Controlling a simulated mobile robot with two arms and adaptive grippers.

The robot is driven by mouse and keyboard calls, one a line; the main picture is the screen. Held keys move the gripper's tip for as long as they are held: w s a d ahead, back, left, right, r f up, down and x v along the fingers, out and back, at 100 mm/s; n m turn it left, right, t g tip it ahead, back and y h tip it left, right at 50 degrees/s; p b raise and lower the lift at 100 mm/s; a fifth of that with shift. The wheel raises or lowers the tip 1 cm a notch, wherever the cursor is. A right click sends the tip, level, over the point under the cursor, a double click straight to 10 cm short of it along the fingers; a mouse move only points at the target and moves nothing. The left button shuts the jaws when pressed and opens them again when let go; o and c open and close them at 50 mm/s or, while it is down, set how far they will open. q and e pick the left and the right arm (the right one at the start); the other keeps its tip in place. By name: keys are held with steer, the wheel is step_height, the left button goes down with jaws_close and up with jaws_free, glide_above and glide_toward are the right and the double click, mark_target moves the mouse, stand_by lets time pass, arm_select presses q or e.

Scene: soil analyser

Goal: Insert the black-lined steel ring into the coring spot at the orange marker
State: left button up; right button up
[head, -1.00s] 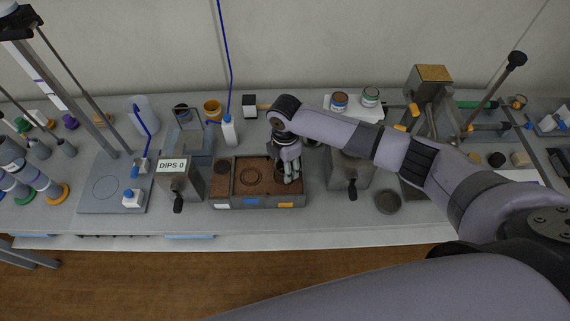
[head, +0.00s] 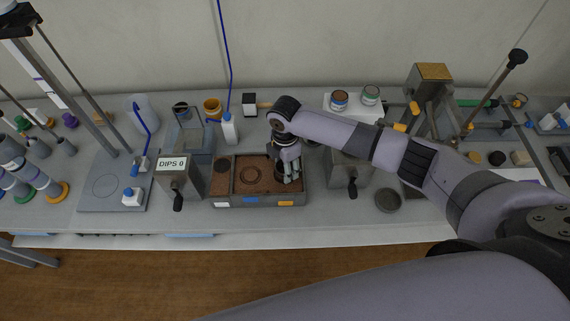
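The soil tray (head: 240,204) stands at the front middle of the bench. It has three soil sections, with a white marker (head: 221,205), a blue marker (head: 251,200) and an orange marker (head: 286,203) along its front. My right gripper (head: 290,179) points down into the section behind the orange marker. A dark round edge shows beside its fingers, but the gripper hides most of it. I cannot make out the black-lined steel ring for certain, nor whether the fingers grip it. My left gripper is out of view.
A grey box labelled DIPS 0 (head: 172,164) stands close left of the tray, and another grey box (head: 349,173) close right. A dark round dish (head: 388,201) lies further right. The bench's front strip is mostly clear.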

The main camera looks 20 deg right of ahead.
steer(key=shift+f, duration=0.1)
steer(key=o, duration=1.1)
steer(key=shift+o, duration=0.2)
